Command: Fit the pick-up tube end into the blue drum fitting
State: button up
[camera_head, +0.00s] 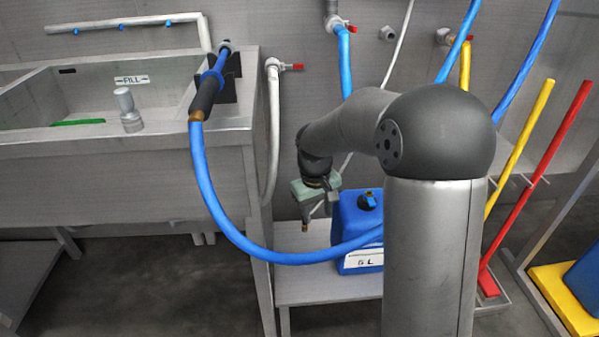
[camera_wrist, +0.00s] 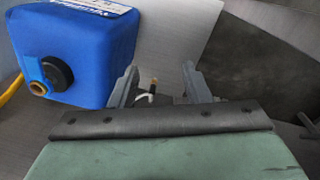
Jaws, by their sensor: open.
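The blue drum (camera_head: 348,222) stands on a low grey shelf just right of my gripper (camera_head: 318,208) in the head view. In the wrist view the drum (camera_wrist: 75,35) fills the upper left, with a black cap (camera_wrist: 58,72) and a small brass-rimmed fitting (camera_wrist: 38,88). My gripper (camera_wrist: 160,82) is open. A small white piece with a brass tip, seemingly the pick-up tube end (camera_wrist: 152,90), shows between the spread fingers; I cannot tell whether it touches them. A small brass tip (camera_head: 305,226) also shows below my gripper in the head view.
The shelf (camera_head: 310,290) has bare room in front of the drum. A steel sink (camera_head: 190,120) stands at left, with a blue hose (camera_head: 215,205) looping across towards the drum. Yellow (camera_head: 520,145) and red (camera_head: 540,170) handles stand at right. A thin white tube (camera_head: 398,50) runs down the wall.

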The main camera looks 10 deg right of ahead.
jog(key=w+d+f+t+y+p, duration=0.1)
jog(key=w+f+p, duration=0.35)
jog(key=w, duration=1.35)
jog(key=shift+n, duration=0.3)
jog(key=f+b, duration=0.2)
jog(key=f, duration=0.4)
jog(key=w+f+b, duration=0.1)
jog(key=f+b, duration=0.1)
jog(key=f, duration=0.4)
jog(key=w+f+b, duration=0.1)
jog(key=f+b, duration=0.1)
jog(key=f, duration=0.5)
jog(key=shift+a+b, duration=0.2)
jog(key=shift+b, duration=0.1)
grip_shut()
jog(key=shift+r, duration=0.4)
jog(key=shift+r+p, duration=1.3)
jog(key=shift+r, duration=0.7)
jog(key=shift+r, duration=0.25)
